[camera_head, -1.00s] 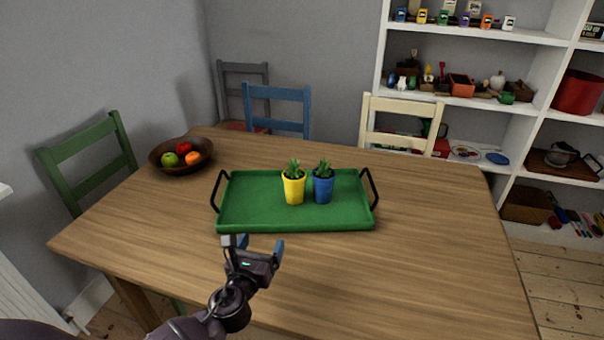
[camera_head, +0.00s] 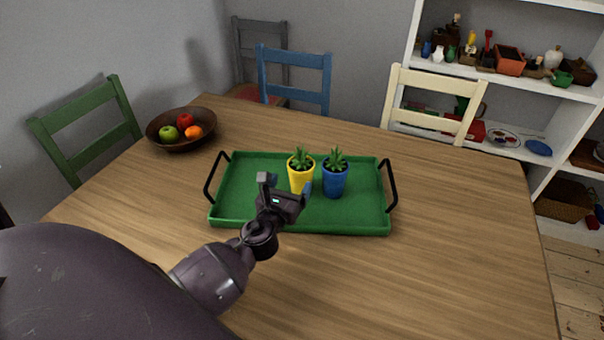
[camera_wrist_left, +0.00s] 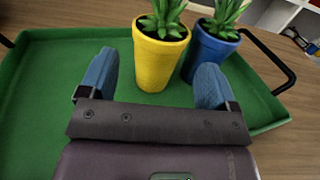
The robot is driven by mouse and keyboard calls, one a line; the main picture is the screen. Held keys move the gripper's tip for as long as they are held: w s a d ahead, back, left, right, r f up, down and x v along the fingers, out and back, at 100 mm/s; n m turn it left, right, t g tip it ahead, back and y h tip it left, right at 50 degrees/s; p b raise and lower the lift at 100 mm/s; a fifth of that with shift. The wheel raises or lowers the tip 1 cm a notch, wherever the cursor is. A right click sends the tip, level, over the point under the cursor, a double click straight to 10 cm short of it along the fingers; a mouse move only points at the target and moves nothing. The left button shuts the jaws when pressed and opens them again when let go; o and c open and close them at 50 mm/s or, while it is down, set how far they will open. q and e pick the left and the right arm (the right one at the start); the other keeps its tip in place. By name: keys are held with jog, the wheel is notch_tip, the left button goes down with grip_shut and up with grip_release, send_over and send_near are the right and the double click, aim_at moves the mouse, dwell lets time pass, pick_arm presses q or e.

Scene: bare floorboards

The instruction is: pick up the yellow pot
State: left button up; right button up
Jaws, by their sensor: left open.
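The yellow pot (camera_head: 302,179) holds a green plant and stands upright on the green tray (camera_head: 240,208). A blue pot (camera_head: 335,183) with a similar plant stands close at its right. My left gripper (camera_head: 287,184) is open and empty, over the tray's near side, in front of the yellow pot. In the left wrist view, the yellow pot (camera_wrist_left: 158,60) is ahead, between and beyond the two blue fingertips of the gripper (camera_wrist_left: 153,85). The blue pot (camera_wrist_left: 206,50) is beyond the right finger, which covers part of it. My right gripper is not in view.
The tray has black handles (camera_head: 390,183) at both ends and lies on a wooden table (camera_head: 450,240). A brown bowl of fruit (camera_head: 182,145) stands at the table's far left. Chairs and a white shelf stand beyond. The table's right side is clear.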

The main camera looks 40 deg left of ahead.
aim_at(296, 175)
pick_arm(q)
jog(key=shift+b+x, duration=0.3)
jog(key=shift+x, duration=3.3)
jog(key=shift+f, duration=0.1)
jog(key=shift+c, duration=0.3)
jog(key=c, duration=0.8)
jog(key=shift+o, duration=0.2)
